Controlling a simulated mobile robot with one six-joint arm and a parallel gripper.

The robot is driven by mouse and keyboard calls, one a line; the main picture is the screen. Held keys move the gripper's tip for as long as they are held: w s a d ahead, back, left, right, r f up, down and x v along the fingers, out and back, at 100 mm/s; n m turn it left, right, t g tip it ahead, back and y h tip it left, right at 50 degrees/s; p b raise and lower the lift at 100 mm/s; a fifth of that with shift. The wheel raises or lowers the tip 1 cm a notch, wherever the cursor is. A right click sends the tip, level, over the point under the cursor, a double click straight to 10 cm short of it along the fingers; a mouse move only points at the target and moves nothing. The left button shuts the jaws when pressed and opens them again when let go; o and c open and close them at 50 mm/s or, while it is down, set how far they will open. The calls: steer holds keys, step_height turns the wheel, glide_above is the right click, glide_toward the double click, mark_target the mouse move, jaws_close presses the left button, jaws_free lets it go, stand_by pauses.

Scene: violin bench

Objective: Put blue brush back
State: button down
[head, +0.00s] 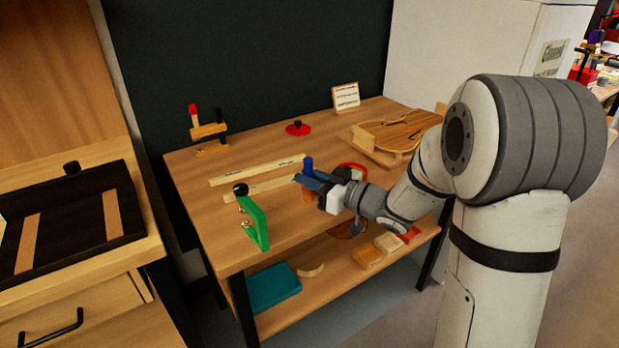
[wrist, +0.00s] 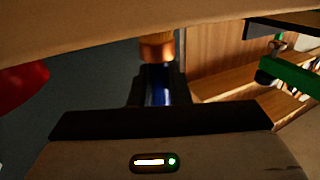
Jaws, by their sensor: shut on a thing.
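The blue brush (head: 308,163) is upright in my gripper (head: 311,182), over the front part of the bench top. Its blue end rises above the fingers and a copper-brown part shows below them. In the wrist view, my gripper (wrist: 157,90) is shut on the brush's blue part (wrist: 158,92), with the copper-coloured part (wrist: 157,47) beyond the fingertips. The fingers hide part of the brush. I cannot tell whether its lower end touches the bench.
A green clamp (head: 254,222) stands at the bench (head: 225,222) front edge, left of my gripper. Pale wooden strips (head: 258,170) lie behind it. A violin body (head: 400,131) lies at right, and a red round thing (head: 353,167) is just behind my gripper. The lower shelf holds wood blocks (head: 367,256).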

steer(key=c, duration=1.4)
jaws_free()
steer(key=shift+o, duration=0.2)
